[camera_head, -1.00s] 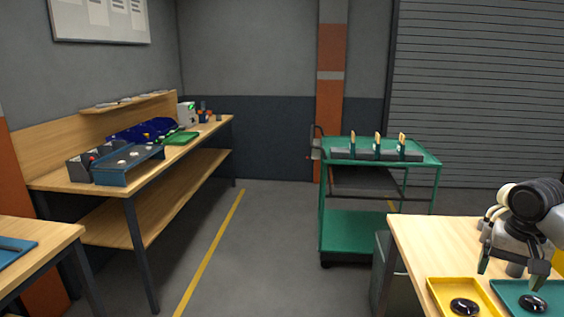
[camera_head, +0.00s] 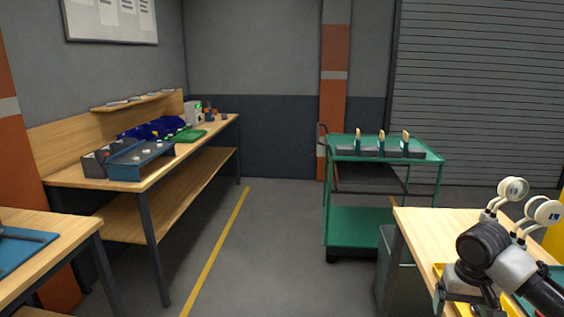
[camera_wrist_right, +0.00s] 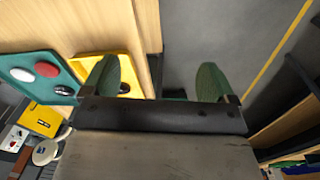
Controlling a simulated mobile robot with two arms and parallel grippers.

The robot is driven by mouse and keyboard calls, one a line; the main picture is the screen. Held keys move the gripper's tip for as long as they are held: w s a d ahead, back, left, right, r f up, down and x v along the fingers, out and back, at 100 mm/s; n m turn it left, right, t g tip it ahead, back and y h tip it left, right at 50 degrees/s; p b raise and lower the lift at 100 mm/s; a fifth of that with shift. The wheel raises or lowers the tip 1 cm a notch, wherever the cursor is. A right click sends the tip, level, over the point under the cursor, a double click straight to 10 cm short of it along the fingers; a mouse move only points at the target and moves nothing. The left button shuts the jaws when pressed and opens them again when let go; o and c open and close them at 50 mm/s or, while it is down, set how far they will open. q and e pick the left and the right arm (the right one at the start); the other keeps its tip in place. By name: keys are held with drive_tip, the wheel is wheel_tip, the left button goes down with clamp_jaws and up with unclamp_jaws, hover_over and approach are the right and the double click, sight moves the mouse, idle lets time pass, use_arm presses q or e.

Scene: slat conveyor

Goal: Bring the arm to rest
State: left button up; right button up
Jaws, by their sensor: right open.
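My right gripper (camera_head: 470,300) is at the lower right of the head view, in front of the near bench's left part. Its two green-padded fingers (camera_wrist_right: 157,82) stand wide apart in the right wrist view, with nothing between them. A yellow tray (camera_wrist_right: 92,66) with a dark oval piece (camera_wrist_right: 124,88) lies on the bench beyond the left finger. In the head view my arm hides most of this tray. My left gripper is not in view.
The near wooden bench (camera_head: 425,228) also bears a teal tray (camera_wrist_right: 36,58) with red, white and dark ovals. White round-headed devices (camera_head: 513,188) stand behind my arm. A green cart (camera_head: 365,225) stands behind the bench. The floor in the middle is clear.

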drive_tip(key=s+a+f+n+t+y, duration=0.1)
drive_tip(key=s+a+f+n, duration=0.2)
drive_tip(key=s+a+f, duration=0.4)
drive_tip(key=s+a+f+n+y, duration=0.1)
drive_tip(key=s+a+f+n, duration=0.25)
drive_tip(key=a+f, duration=0.55)
drive_tip(key=s+m+t, duration=0.1)
drive_tip(key=s+t, duration=0.1)
drive_tip(key=s, duration=1.5)
wheel_tip(320, 180, down, 33)
drive_tip(key=s+g+h+b, duration=0.1)
drive_tip(key=s+b, duration=0.1)
drive_tip(key=b, duration=0.4)
use_arm(q)
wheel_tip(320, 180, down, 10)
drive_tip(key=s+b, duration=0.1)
drive_tip(key=b, duration=0.2)
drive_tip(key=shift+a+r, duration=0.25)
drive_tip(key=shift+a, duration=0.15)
use_arm(e)
drive_tip(key=s+d+f+g, duration=0.1)
drive_tip(key=s+d+f, duration=0.2)
drive_tip(key=s+f, duration=1.2)
wheel_tip(320, 180, down, 3)
drive_tip(key=shift+g, duration=0.3)
